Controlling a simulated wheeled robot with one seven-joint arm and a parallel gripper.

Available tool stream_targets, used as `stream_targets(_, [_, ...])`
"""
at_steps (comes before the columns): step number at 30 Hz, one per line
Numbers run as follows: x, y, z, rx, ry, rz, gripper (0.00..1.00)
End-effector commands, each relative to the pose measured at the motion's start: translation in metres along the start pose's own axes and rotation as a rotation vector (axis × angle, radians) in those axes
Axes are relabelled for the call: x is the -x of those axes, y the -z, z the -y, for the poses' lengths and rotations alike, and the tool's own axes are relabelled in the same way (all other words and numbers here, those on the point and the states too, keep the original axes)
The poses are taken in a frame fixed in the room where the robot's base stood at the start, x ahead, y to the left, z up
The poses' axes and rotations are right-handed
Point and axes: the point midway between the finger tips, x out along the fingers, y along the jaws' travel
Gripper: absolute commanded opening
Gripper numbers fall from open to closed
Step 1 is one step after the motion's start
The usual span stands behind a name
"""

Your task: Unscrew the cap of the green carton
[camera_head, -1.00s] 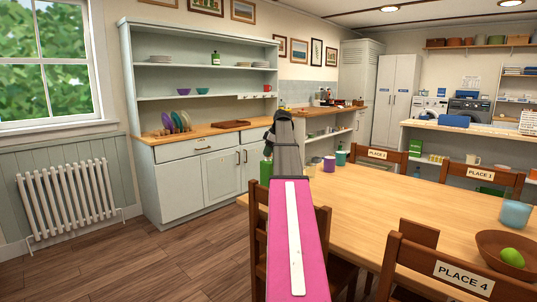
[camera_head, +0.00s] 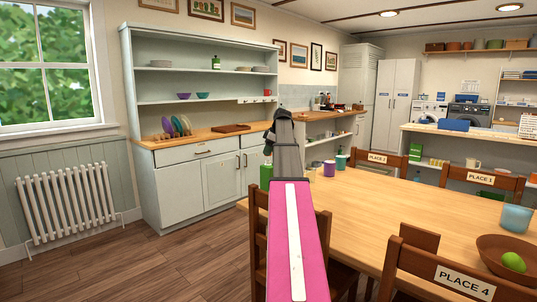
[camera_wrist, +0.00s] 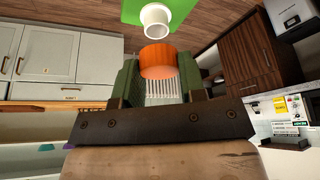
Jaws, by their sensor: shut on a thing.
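The green carton (camera_wrist: 188,8) is at the top of the wrist view, with its white open spout (camera_wrist: 155,20) facing my gripper. The orange cap (camera_wrist: 157,61) is between the fingers of my gripper (camera_wrist: 158,72), which is shut on it. A small gap shows between cap and spout, so the cap looks clear of the carton. In the head view the green carton (camera_head: 266,174) is beside the end of my pink arm, just below my gripper (camera_head: 268,147). What the carton stands on is hidden there.
A wooden table (camera_head: 400,200) with chairs fills the right side, holding cups and a brown bowl (camera_head: 500,252) with a green fruit. A pale dresser (camera_head: 185,190) stands behind my arm. A radiator (camera_head: 65,205) is at the left wall. The floor between is clear.

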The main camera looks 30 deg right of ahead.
Motion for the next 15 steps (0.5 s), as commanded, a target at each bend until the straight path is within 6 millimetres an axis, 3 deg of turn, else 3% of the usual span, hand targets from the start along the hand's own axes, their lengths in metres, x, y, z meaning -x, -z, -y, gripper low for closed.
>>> stream_targets(15, [0.041,0.017,0.0,-0.001,0.0,0.0,0.0])
